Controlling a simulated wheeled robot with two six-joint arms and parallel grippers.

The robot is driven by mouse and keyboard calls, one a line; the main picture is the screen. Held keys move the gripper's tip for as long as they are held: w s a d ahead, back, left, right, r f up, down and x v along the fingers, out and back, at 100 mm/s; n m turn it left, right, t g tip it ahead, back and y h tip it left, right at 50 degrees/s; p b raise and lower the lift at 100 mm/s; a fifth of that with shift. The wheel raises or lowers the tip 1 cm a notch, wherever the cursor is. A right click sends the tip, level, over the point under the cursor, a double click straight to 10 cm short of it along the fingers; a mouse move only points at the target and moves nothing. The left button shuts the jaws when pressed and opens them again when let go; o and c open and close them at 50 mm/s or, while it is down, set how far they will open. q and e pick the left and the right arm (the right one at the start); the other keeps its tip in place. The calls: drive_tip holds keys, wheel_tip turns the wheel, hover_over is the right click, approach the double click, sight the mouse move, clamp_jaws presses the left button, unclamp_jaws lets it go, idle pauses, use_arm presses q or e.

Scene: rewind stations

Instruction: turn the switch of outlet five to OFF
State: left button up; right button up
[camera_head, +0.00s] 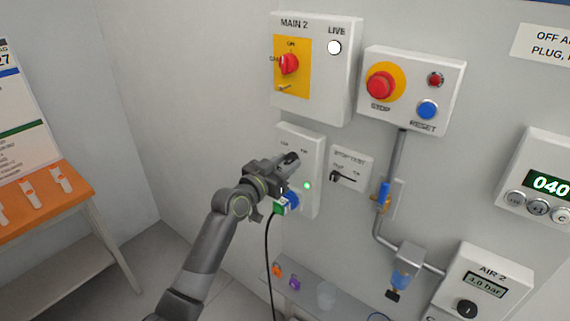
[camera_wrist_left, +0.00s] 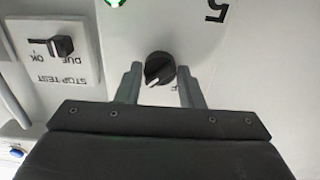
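Outlet five is a pale wall box (camera_head: 316,165) with a lit green lamp (camera_head: 307,185); its upside-down "5" (camera_wrist_left: 216,10) shows in the left wrist view. Its switch (camera_wrist_left: 160,68) is a round black knob with a white pointer, directed down and slightly left in that picture. Part of a label, an "F", shows below it; the rest is hidden. My left gripper (camera_head: 290,163) is at the box front. In the wrist view its open fingers (camera_wrist_left: 161,76) stand on either side of the knob; contact cannot be told. The arm hides the knob in the head view. My right gripper is out of view.
A stop-test switch (camera_head: 349,170) is close on the right. The MAIN 2 box (camera_head: 318,75) and the stop/reset box (camera_head: 412,90) are above. An orange-topped stand (camera_head: 75,205) is at left.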

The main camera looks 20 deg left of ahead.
use_arm(q)
drive_tip(key=c, duration=0.5)
drive_tip(key=shift+n, duration=0.3)
drive_tip(key=shift+n+p, duration=0.6)
drive_tip(key=shift+n, duration=0.3)
drive_tip(key=n+p, duration=0.2)
drive_tip(key=n, duration=0.3)
drive_tip(key=shift+r, duration=0.1)
drive_tip(key=n+p, duration=0.3)
drive_tip(key=n, duration=0.2)
drive_tip(key=shift+n, duration=0.4)
drive_tip(key=n+p, duration=0.1)
drive_tip(key=n, duration=0.3)
drive_tip(key=shift+n+p, duration=0.3)
drive_tip(key=shift+p, duration=0.1)
